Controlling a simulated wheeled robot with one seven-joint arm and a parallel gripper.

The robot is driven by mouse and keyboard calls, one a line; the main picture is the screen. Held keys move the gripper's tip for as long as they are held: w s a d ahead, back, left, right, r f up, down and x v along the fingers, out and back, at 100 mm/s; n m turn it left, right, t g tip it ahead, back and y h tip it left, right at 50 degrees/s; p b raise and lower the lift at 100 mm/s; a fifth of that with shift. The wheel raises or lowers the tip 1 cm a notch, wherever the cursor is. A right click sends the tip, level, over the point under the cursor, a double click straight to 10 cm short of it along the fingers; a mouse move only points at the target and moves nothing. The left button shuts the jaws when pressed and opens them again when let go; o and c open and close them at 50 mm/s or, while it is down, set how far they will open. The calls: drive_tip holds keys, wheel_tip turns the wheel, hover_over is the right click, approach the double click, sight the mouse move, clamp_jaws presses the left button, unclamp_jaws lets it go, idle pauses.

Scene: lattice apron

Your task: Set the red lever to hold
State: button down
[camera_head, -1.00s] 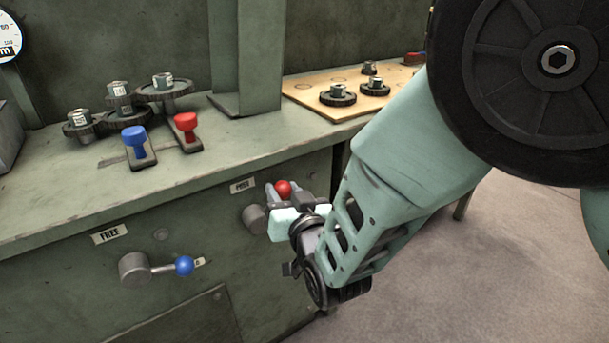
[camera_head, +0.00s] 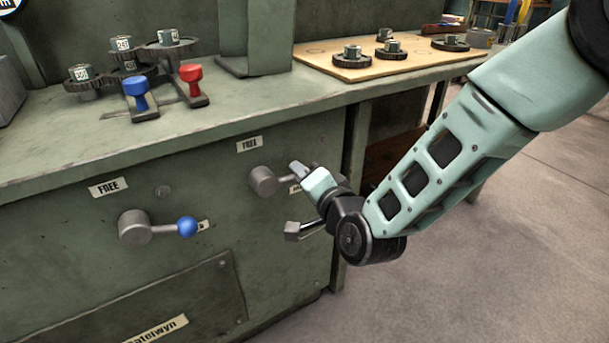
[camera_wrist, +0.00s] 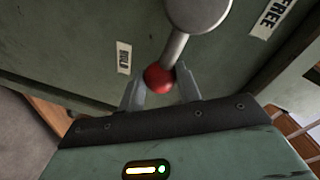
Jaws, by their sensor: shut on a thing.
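The red lever has a round grey hub (camera_head: 263,181) on the green bench front, and its arm points right. In the head view its red knob is hidden by my gripper (camera_head: 305,178). In the wrist view the red knob (camera_wrist: 158,78) sits between the two fingers of my gripper (camera_wrist: 161,86), which is shut on it. The hold label (camera_wrist: 124,58) is beside the knob on the panel in the wrist view. A FREE label (camera_head: 249,143) is above the hub.
The blue lever (camera_head: 187,226) on the left points right beside its own label. A blue stamp-like handle (camera_head: 136,92) and a red one (camera_head: 191,74) stand on the bench top. A wooden board (camera_head: 330,60) bears several gears. Open floor lies at right.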

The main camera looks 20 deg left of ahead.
drive_tip(key=shift+s+a+f+m+g+b, duration=0.15)
drive_tip(key=shift+f+m+g+b, duration=0.25)
drive_tip(key=shift+f+m, duration=0.6)
drive_tip(key=c, duration=1)
unclamp_jaws()
drive_tip(key=shift+s+r, duration=0.1)
drive_tip(key=shift+f+p+v, duration=0.1)
drive_tip(key=shift+p+v, duration=1.5)
drive_tip(key=shift+v, duration=2.75)
drive_tip(key=shift+f+p+v, duration=0.15)
drive_tip(key=shift+p+v, duration=1.45)
drive_tip(key=shift+v, duration=2.7)
